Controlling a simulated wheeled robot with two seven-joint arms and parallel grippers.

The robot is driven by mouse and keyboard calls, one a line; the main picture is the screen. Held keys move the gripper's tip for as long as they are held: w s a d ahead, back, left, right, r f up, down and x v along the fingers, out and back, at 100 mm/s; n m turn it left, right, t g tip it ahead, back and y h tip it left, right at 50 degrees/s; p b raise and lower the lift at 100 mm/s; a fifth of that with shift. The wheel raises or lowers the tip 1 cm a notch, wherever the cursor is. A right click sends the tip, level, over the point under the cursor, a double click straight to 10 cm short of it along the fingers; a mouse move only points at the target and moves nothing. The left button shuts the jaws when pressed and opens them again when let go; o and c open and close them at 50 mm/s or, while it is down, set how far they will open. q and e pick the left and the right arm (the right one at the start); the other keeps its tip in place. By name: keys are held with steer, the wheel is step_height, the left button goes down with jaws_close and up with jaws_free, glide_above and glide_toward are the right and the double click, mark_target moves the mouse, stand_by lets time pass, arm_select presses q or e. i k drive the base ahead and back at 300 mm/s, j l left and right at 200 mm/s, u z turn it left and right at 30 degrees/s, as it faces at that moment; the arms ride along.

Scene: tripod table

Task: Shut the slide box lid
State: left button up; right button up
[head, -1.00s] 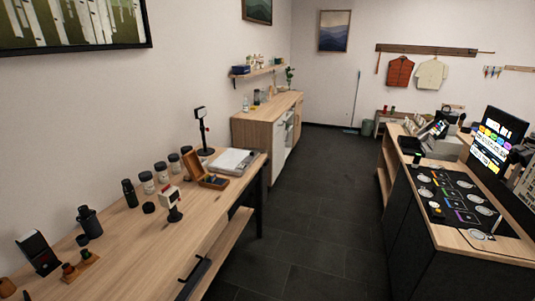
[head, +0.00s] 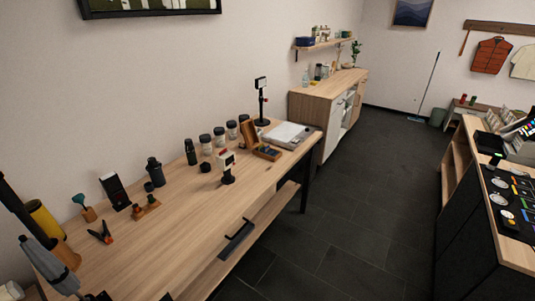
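The slide box (head: 267,153) is a small wooden box toward the far end of the long wooden table (head: 190,219). Its lid (head: 250,135) stands raised, leaning up on the wall side, so the box is open. The dark interior of the lower half shows, but its contents are too small to tell.
A flat grey-white device (head: 289,134) lies just beyond the box, with a black stand (head: 262,103) behind. Several jars (head: 206,144) line the wall side. A small white-headed stand (head: 227,167) is nearer. Dark floor (head: 350,220) is clear to the right.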

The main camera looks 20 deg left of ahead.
mark_target(249, 133)
steer(key=u, duration=0.9)
steer(key=i+l+u, duration=0.2)
steer(key=l+u, duration=0.25)
steer(key=l, duration=0.15)
steer(key=i+l+u, duration=0.1)
steer(key=l+u, duration=0.3)
steer(key=l, duration=0.2)
steer(key=l+u, duration=0.45)
steer(key=l, duration=0.2)
